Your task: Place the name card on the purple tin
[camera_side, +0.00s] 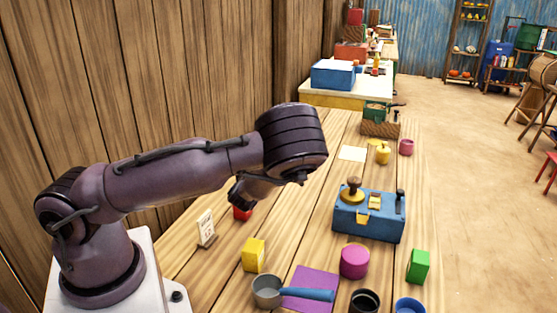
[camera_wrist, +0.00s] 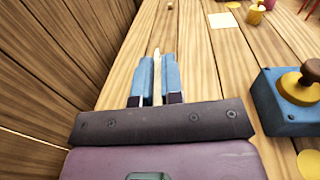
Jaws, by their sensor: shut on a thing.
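My gripper (camera_wrist: 157,80) is shut on a thin pale piece (camera_wrist: 156,60), seen edge-on between its blue fingers in the wrist view; it looks like the name card. In the side view the arm's wrist hides the fingers and this piece. The purple tin is most likely the round magenta tin (camera_side: 354,262) on the table in front of the blue box, to the right of my gripper and apart from it.
A blue box (camera_side: 368,215) with a knob stands right of my gripper. A marked white card (camera_side: 206,228) stands in a wooden base near a red block (camera_side: 242,213). A yellow block (camera_side: 254,255), grey pan (camera_side: 267,290), purple mat (camera_side: 310,283) and green block (camera_side: 418,266) are in front.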

